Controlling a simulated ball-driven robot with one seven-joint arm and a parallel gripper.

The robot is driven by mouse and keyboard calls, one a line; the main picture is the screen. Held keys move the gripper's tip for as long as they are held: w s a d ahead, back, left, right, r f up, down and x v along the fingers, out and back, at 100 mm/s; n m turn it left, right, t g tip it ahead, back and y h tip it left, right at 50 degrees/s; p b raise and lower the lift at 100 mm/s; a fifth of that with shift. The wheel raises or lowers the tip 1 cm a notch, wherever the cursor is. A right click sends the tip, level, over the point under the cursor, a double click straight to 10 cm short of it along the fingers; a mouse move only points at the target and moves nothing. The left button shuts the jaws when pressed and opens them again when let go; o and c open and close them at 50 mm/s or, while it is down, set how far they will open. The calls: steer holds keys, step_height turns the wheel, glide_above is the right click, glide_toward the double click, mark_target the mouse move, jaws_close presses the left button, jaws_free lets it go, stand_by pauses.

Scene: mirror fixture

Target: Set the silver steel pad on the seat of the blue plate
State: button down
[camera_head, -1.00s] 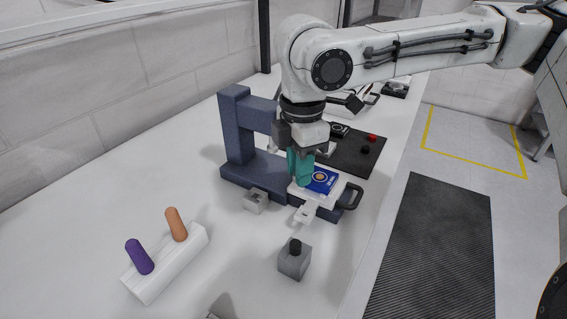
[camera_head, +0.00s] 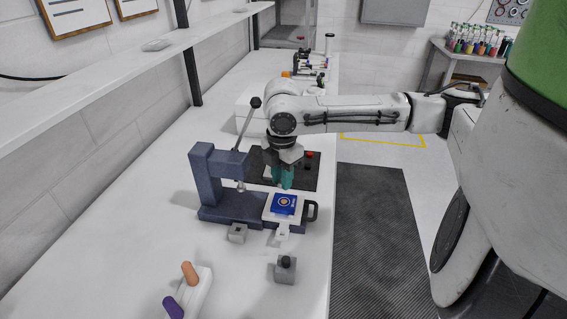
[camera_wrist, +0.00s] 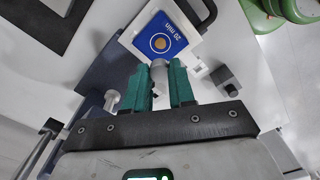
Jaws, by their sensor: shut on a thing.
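The blue plate (camera_head: 284,204) lies on a white tray (camera_head: 270,214) on the base of a dark blue press. My gripper (camera_head: 283,184) has teal fingers and is just beyond the plate in the head view. In the wrist view my gripper (camera_wrist: 160,76) is shut on the silver steel pad (camera_wrist: 158,70), a grey round piece at the fingertips. The pad appears apart from the seat; its height above the plate is hard to judge. The fingers hide part of it.
The press frame (camera_head: 203,175) with its upright lever (camera_head: 246,125) stands left of my gripper. A small grey block (camera_head: 238,232) and a black-knobbed block (camera_head: 285,270) stand in front. A white holder (camera_head: 197,295) has orange and purple pegs. A dark mat (camera_head: 305,178) lies behind.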

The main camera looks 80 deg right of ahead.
mark_target(284, 201)
steer(key=shift+s+d, duration=0.2)
stand_by(0.3)
steer(key=shift+f+b, duration=1.5)
steer(key=shift+f, duration=1.15)
steer(key=shift+p, duration=0.55)
steer(key=shift+f, duration=0.4)
steer(key=c, duration=0.9)
jaws_free()
steer(key=shift+o, duration=0.2)
